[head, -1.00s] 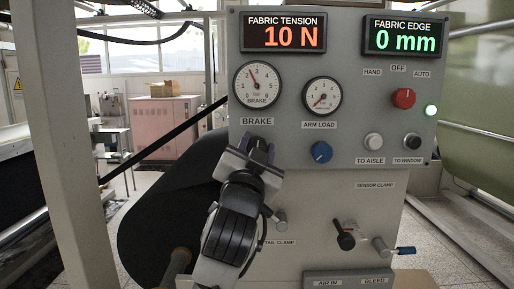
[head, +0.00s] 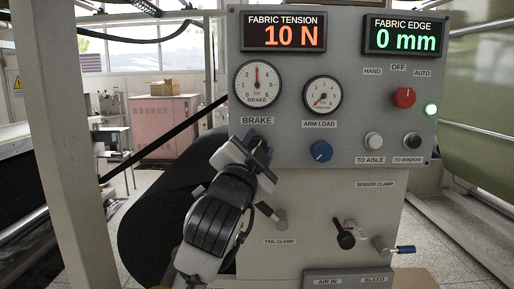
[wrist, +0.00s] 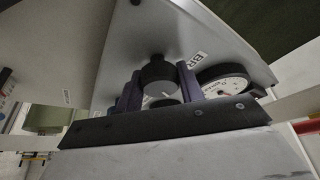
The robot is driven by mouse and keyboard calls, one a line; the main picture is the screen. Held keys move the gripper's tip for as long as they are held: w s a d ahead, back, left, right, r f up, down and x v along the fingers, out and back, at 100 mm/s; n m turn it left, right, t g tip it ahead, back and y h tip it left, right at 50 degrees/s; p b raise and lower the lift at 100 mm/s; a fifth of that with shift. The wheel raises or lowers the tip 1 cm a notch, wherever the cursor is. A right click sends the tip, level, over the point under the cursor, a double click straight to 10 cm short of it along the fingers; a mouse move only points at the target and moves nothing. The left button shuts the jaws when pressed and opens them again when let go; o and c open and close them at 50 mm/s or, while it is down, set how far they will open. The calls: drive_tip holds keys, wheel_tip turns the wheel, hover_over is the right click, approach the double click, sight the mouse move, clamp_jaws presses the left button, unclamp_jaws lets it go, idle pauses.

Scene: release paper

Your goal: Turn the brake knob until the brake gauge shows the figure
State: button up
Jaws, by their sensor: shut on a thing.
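The brake gauge (head: 257,83) is a round white dial at the panel's upper left. Its needle points straight up, at about 3. The brake knob is hidden behind my gripper (head: 258,148) in the head view, below the BRAKE label (head: 257,121). In the wrist view the dark round knob (wrist: 157,72) sits between the two purple fingers of my gripper (wrist: 158,90), which is shut on it. My gripper is rolled, with its wrist leaning to the lower left. The FABRIC TENSION display (head: 284,32) reads 10 N.
To the right are the arm load gauge (head: 322,95), a blue knob (head: 321,151), a red selector (head: 403,97) and two push buttons. The FABRIC EDGE display (head: 404,36) reads 0 mm. Clamp handles (head: 344,236) stick out below. A dark fabric roll (head: 150,220) is behind my arm.

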drive_tip(key=o, duration=1)
drive_tip(key=shift+s, duration=0.1)
drive_tip(key=b+v, duration=0.4)
drive_tip(key=v, duration=0.9)
drive_tip(key=shift+s+a+f, duration=0.1)
drive_tip(key=shift+s+f, duration=0.1)
drive_tip(key=shift+s, duration=0.15)
